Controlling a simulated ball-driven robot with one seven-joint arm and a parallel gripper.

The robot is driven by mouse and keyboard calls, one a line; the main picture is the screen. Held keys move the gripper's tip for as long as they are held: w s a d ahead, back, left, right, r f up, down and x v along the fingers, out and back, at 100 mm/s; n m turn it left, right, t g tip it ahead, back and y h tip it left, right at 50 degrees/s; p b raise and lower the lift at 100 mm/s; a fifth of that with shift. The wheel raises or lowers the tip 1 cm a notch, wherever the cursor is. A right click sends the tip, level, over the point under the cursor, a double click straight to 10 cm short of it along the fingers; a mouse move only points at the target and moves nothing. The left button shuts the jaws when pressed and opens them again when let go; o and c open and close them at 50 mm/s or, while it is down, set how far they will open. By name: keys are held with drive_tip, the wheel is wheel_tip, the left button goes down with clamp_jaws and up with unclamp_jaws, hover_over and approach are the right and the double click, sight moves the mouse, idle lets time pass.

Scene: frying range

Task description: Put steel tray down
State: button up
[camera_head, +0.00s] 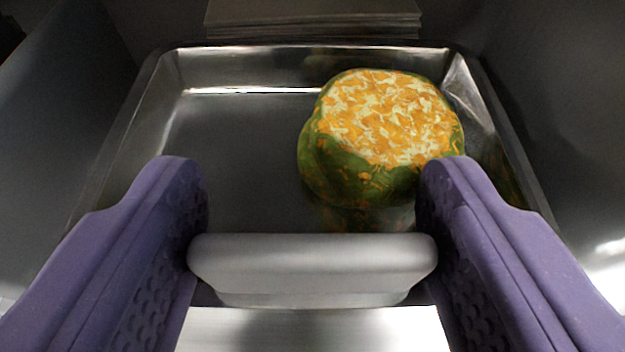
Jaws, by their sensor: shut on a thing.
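The steel tray (240,165) is a shiny rectangular pan with raised walls, filling the middle of the view. A stuffed green pepper with an orange and white shredded topping (385,125) sits in its right half. My gripper (313,225) has two purple fingers, one on each side of a rounded grey handle (312,262) at the tray's near edge. The fingers are shut on this handle. Their tips reach over the near part of the tray. The tray's underside is hidden, so I cannot tell whether it rests on anything.
Dark grey walls or panels (60,130) stand close on the left and right of the tray. A stack of thin flat metal sheets (313,18) lies beyond the tray's far rim. A bright metal surface (315,330) shows below the handle.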

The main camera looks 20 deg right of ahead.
drive_tip(key=shift+f, duration=0.1)
drive_tip(key=o, duration=1.3)
